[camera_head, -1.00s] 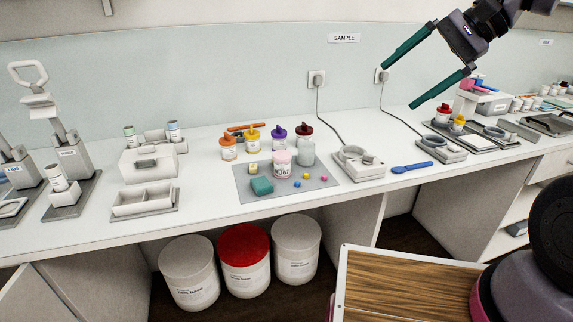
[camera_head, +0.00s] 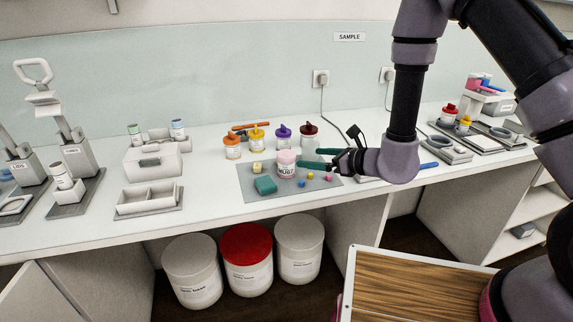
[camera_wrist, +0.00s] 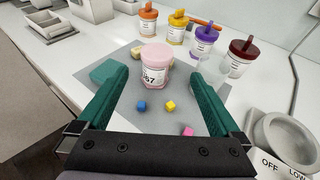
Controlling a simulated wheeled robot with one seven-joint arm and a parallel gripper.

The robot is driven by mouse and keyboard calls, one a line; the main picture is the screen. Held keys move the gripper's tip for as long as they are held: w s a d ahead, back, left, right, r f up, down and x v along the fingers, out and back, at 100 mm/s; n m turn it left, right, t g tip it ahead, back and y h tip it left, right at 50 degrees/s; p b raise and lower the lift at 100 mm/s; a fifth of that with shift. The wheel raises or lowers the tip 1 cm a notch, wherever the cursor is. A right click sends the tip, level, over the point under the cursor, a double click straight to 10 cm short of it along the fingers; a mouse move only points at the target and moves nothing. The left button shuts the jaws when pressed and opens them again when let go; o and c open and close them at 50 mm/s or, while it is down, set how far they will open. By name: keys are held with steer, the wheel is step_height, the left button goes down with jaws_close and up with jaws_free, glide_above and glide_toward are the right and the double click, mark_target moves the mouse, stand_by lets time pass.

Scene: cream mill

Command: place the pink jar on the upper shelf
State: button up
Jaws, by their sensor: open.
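The pink jar (camera_head: 286,164) stands upright on a grey mat (camera_head: 248,184) on the counter. It also shows in the wrist view (camera_wrist: 156,67), pink-lidded with a white label, ahead of and roughly between my gripper's green fingertips. My gripper (camera_head: 316,159) is open, its two fingers reaching in from the right towards the jar. In the wrist view the spread fingers (camera_wrist: 158,85) have nothing held between them, and I cannot tell whether they touch the jar. The upper shelf cannot be made out for certain in these views.
Orange, yellow, purple and dark red lidded jars (camera_head: 256,139) stand behind the mat. A teal block (camera_head: 265,185) and small coloured cubes (camera_wrist: 169,106) lie near the pink jar. A grey dish device (camera_wrist: 278,135) is at the right. Open shelves (camera_head: 519,212) show under the counter.

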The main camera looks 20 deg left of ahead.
mark_target(286, 154)
steer(key=x, duration=0.5)
steer(key=shift+a+f, duration=0.15)
steer(key=shift+f, duration=0.05)
steer(key=x, duration=0.4)
steer(key=shift+s+a+r, duration=0.1)
steer(key=shift+a, duration=0.2)
steer(key=shift+w+a, duration=0.25)
steer(key=shift+a, duration=0.1)
steer(key=c, duration=1.5)
